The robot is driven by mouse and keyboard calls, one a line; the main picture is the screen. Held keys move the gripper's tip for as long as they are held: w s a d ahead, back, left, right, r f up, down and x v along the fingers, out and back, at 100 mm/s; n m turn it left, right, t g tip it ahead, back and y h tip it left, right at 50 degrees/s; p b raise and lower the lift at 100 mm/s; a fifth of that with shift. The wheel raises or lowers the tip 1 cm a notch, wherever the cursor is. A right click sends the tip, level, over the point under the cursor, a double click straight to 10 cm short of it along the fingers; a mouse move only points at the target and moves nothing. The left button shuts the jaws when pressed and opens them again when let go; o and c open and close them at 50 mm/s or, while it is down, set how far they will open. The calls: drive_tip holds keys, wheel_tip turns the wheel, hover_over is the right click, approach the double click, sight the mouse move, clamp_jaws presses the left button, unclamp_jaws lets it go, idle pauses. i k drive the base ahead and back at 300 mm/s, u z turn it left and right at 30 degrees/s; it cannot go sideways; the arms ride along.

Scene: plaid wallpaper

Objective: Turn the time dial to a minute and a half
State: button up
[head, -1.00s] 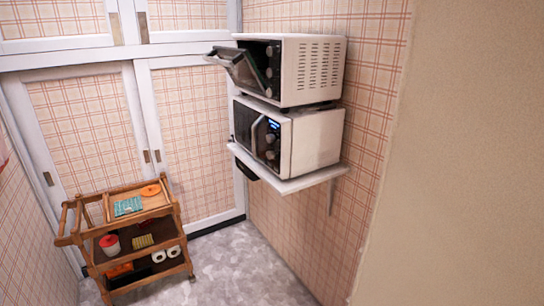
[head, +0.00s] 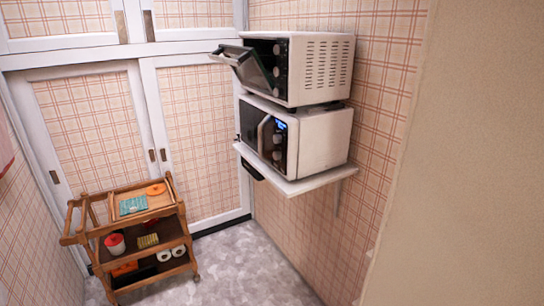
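A white microwave (head: 323,142) with a dark front stands on a white wall shelf (head: 300,187) on the right wall. Its front faces left and shows at a steep angle. A small lit blue display (head: 280,125) sits at the top of its control panel, with round knobs (head: 277,147) below it. Which knob is the time dial, and where it points, is too small to tell. A white toaster oven (head: 322,72) stands on top of the microwave, its door (head: 240,65) tilted open and knobs along its front edge. My gripper is not in view.
A wooden trolley (head: 128,225) with several items on its tiers stands at the lower left, before white-framed sliding doors (head: 95,125). Grey floor (head: 240,265) is free between trolley and right wall. A beige wall (head: 465,160) fills the right side.

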sight(277, 155)
drive_tip(key=u, duration=0.35)
drive_tip(key=i, duration=1.4)
